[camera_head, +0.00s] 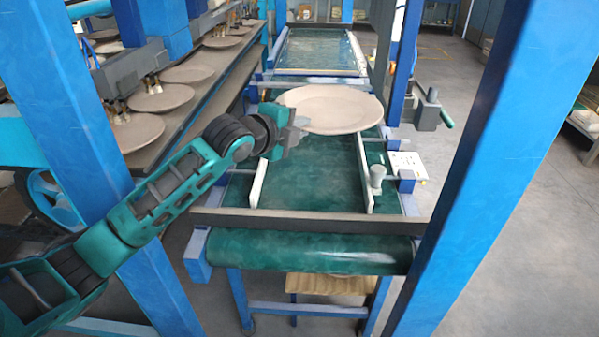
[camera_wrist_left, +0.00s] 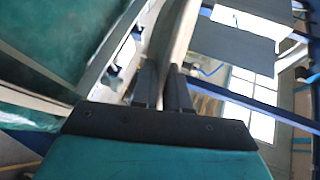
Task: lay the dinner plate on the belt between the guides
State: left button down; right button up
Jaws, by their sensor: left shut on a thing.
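The dinner plate (camera_head: 338,106), round and pale beige, is held roughly level over the green belt (camera_head: 312,185). My left gripper (camera_head: 297,128) is shut on its near-left rim. In the left wrist view the plate (camera_wrist_left: 178,40) shows nearly edge-on between the two dark fingers (camera_wrist_left: 164,92). The left guide (camera_head: 258,184) and the right guide (camera_head: 363,172) are pale rails along the belt. The plate is above their far part and hides some of it; I cannot tell the exact gap. My right gripper is not in view.
A dark crossbar (camera_head: 310,223) spans the belt's near end. Blue posts (camera_head: 85,110) stand left and right (camera_head: 490,150). A rack with several plates (camera_head: 160,97) runs along the left. A knob (camera_head: 377,175) stands by the right guide. The belt between the guides is bare.

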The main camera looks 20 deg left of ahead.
pick_arm(q)
notch_tip(320, 180, down, 11)
jog(key=b, duration=0.1)
jog(key=shift+r, duration=0.15)
dwell(0.4)
jog(key=shift+f, duration=0.25)
jog(key=c, duration=1.6)
grip_release()
jog(key=shift+f, duration=0.3)
jog(key=o, duration=0.5)
jog(key=shift+r, duration=0.1)
jog(key=shift+c, duration=0.2)
